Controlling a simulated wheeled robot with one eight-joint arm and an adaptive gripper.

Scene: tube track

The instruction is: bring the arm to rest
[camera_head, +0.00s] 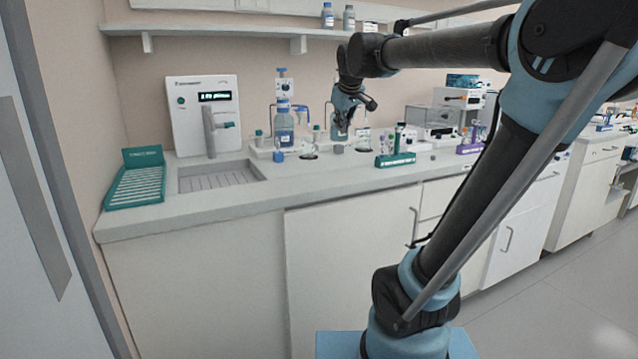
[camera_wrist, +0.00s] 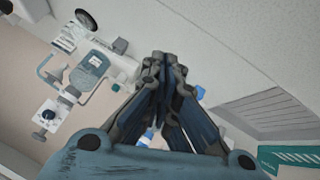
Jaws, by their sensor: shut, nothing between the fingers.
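My arm reaches from its base at the lower right up and across the head view, with the forearm running left over the counter. My gripper (camera_head: 344,127) points down above the back of the counter, near the bottles. In the wrist view my gripper (camera_wrist: 163,62) has its fingertips together, with nothing between them. Whether the fingertips touch anything below is too small to tell.
A counter (camera_head: 250,200) holds a sink (camera_head: 220,178), a white dispenser (camera_head: 203,115), a teal drying rack (camera_head: 137,180), a blue-capped bottle (camera_head: 283,125) and a green tube rack (camera_head: 395,160). A shelf (camera_head: 230,30) runs above. Floor at right is clear.

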